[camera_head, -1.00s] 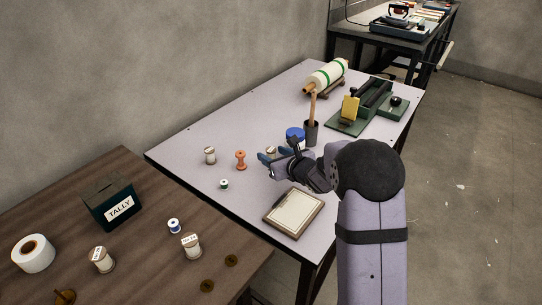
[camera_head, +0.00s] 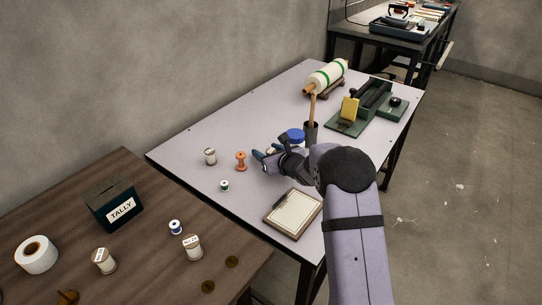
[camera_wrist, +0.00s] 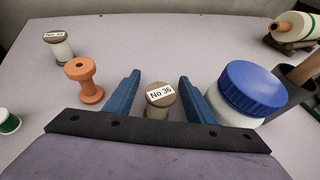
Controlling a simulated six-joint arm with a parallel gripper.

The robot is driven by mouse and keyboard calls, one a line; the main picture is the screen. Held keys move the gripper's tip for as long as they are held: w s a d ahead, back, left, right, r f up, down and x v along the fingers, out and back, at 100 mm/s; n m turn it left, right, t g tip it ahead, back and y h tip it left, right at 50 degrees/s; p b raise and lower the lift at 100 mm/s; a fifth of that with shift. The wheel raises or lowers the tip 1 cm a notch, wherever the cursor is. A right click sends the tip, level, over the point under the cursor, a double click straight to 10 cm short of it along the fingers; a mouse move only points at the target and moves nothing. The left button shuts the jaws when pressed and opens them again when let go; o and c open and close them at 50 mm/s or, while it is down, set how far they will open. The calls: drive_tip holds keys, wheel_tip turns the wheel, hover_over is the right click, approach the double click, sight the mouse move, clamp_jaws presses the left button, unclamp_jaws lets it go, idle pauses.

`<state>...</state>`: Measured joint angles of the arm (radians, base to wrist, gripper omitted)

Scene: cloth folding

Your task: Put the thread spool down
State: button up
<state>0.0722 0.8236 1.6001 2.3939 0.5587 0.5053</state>
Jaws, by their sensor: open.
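My gripper (camera_wrist: 160,98) is open in the wrist view, with its two blue fingers apart. A thread spool with a "No 36" label (camera_wrist: 160,97) stands upright between and slightly behind the fingers, with a gap on both sides. In the head view my gripper (camera_head: 258,160) is low over the light table (camera_head: 220,125), and its hand hides most of that spool. An orange spool (camera_wrist: 82,80) stands left of the fingers; it also shows in the head view (camera_head: 241,161). Another labelled spool (camera_wrist: 58,46) stands farther left, also in the head view (camera_head: 210,156).
A blue-lidded jar (camera_wrist: 250,92) stands close to the right finger. The brown table (camera_head: 150,235) holds a tally box (camera_head: 113,204) and several spools. The light table's far left is clear.

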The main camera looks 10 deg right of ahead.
drive_tip(key=shift+w+a+f, duration=0.15)
drive_tip(key=shift+w+f, duration=0.05)
drive_tip(key=shift+w, duration=0.2)
drive_tip(key=shift+c, duration=0.4)
drive_tip(key=c, duration=1.1)
drive_tip(key=shift+r, duration=0.1)
drive_tip(key=shift+c, duration=0.2)
wheel_tip(320, 180, up, 10)
drive_tip(key=p, duration=0.1)
